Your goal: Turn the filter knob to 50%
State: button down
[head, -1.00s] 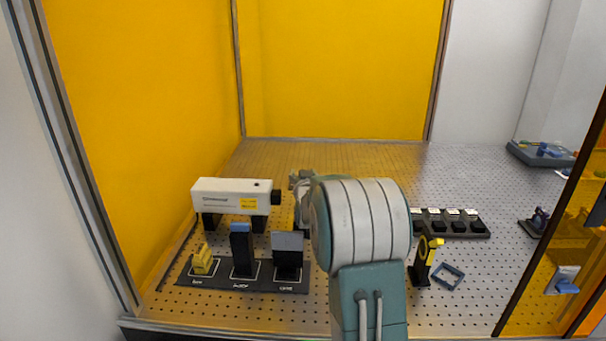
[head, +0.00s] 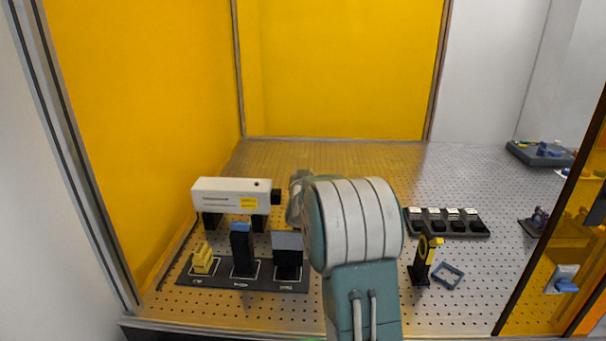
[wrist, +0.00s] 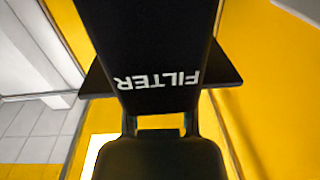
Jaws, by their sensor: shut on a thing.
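A black housing (wrist: 150,45) with the white word FILTER, upside down, fills the upper middle of the wrist view. My gripper (wrist: 160,124) comes up from the bottom of that view, close against the lower end of this housing. It is shut on the filter knob; the knob itself is mostly hidden by the gripper, and no scale or percent mark can be read. In the head view my arm stands in the middle and covers the filter housing, the knob and my fingertips.
A white instrument (head: 231,196) on black feet stands left of my arm. Before it is a dark base (head: 214,283) with labelled blocks. To the right are a black tray of several modules (head: 446,222), a black-and-yellow stand (head: 422,260) and a small blue-grey frame (head: 448,275).

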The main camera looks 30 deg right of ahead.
jog(key=m+g+h, duration=0.2)
jog(key=g, duration=0.1)
jog(key=m+g+h, duration=0.3)
jog(key=shift+w+a+r+h, duration=0.15)
jog(key=shift+h, duration=0.15)
jog(key=m+g+h, duration=0.1)
jog(key=m+g, duration=0.1)
jog(key=g, duration=0.2)
jog(key=m+g+h, duration=0.1)
jog(key=m+g, duration=0.2)
jog(key=shift+g, duration=0.4)
jog(key=shift+m+g, duration=0.3)
jog(key=shift+m, duration=0.1)
jog(key=shift+c, duration=2.1)
grip_release()
jog(key=a, duration=1.2)
jog(key=shift+s, duration=0.2)
